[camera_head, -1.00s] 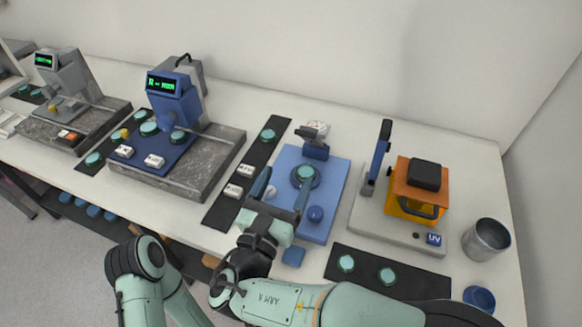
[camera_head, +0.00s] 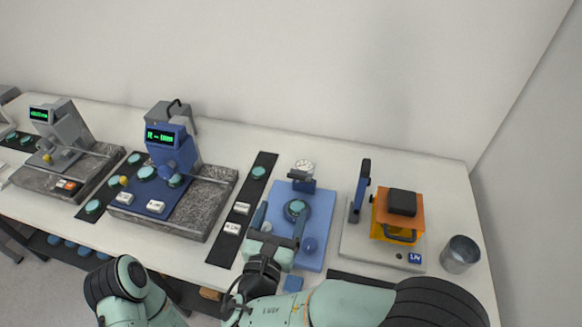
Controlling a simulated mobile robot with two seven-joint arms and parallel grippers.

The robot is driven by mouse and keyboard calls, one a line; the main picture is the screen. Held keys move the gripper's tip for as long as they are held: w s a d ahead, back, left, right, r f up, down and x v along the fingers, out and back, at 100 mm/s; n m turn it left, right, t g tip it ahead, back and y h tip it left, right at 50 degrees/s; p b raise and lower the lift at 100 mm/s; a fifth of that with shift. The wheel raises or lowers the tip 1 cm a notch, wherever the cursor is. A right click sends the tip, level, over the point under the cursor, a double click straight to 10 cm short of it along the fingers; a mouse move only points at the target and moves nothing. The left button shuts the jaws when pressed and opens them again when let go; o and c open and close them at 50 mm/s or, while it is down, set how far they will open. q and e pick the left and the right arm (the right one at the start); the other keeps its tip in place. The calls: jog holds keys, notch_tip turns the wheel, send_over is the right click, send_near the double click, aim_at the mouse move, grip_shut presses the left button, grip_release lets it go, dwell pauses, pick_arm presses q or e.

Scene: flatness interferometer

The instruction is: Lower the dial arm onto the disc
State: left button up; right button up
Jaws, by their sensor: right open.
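The dial gauge (camera_head: 304,166) has a round white face and sits on a dark blue arm and block (camera_head: 303,183) at the back of a light blue base plate (camera_head: 312,262). A teal disc (camera_head: 297,208) rests on a round dark blue seat in the middle of that plate, in front of the dial. The dial arm appears raised behind the disc. My right gripper (camera_head: 281,220) is open, its fingers apart over the plate's left front, close to the disc. It appears to hold nothing. My left gripper is out of view; only my left arm shows at bottom left.
A blue knob (camera_head: 309,244) stands right of my right gripper. To the right are an orange UV box (camera_head: 398,213) with an upright blue lever (camera_head: 361,190) and a metal cup (camera_head: 461,254). A dark mat (camera_head: 242,211) and a granite-based instrument (camera_head: 180,190) lie left.

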aim_at(297, 176)
jog(key=p+x, duration=0.2)
jog(key=x, duration=1)
jog(key=shift+w+d+f, duration=0.15)
jog(key=shift+w+d, duration=0.1)
jog(key=shift+w, duration=0.05)
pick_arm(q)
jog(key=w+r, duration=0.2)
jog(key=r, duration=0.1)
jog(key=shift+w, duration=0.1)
